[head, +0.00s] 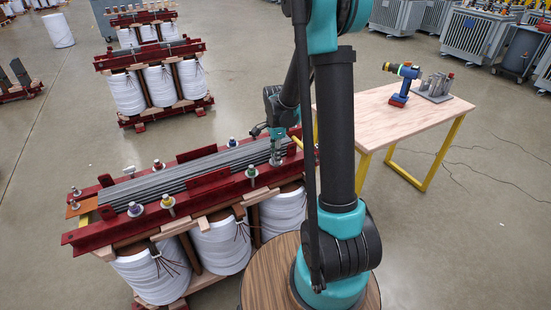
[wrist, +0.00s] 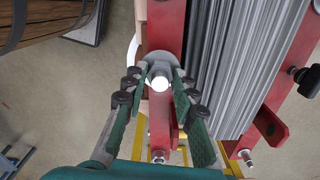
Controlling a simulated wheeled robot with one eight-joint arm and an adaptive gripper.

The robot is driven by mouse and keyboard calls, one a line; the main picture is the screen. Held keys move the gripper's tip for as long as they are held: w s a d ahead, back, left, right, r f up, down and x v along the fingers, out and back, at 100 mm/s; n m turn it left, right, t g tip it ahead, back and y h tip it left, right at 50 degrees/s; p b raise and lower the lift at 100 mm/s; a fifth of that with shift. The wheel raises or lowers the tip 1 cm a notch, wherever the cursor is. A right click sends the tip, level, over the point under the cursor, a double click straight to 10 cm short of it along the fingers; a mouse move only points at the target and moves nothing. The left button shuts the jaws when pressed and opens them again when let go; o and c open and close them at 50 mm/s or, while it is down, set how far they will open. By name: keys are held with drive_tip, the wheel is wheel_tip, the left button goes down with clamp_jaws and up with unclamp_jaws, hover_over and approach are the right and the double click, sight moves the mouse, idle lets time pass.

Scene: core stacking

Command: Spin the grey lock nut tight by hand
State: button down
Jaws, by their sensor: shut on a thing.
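My gripper (wrist: 161,76) is closed around a threaded stud on the red clamp beam (wrist: 166,25) in the wrist view. The stud's bright round end (wrist: 160,83) shows between the green fingers. The grey lock nut (wrist: 159,66) sits at the fingertips, with one finger on each side, and is partly hidden by them. In the head view my gripper (head: 277,158) points down at the right end of the transformer core's near red beam (head: 205,199). The nut cannot be made out there.
The grey laminated core (wrist: 240,60) lies beside my gripper. A wooden table (head: 400,118) with a blue power tool (head: 404,84) is at right.

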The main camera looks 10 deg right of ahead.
drive_tip(key=shift+m, duration=1.4)
drive_tip(key=shift+m, duration=0.4)
drive_tip(key=c, duration=1.1)
unclamp_jaws()
drive_tip(key=shift+c, duration=0.2)
drive_tip(key=shift+r, duration=0.1)
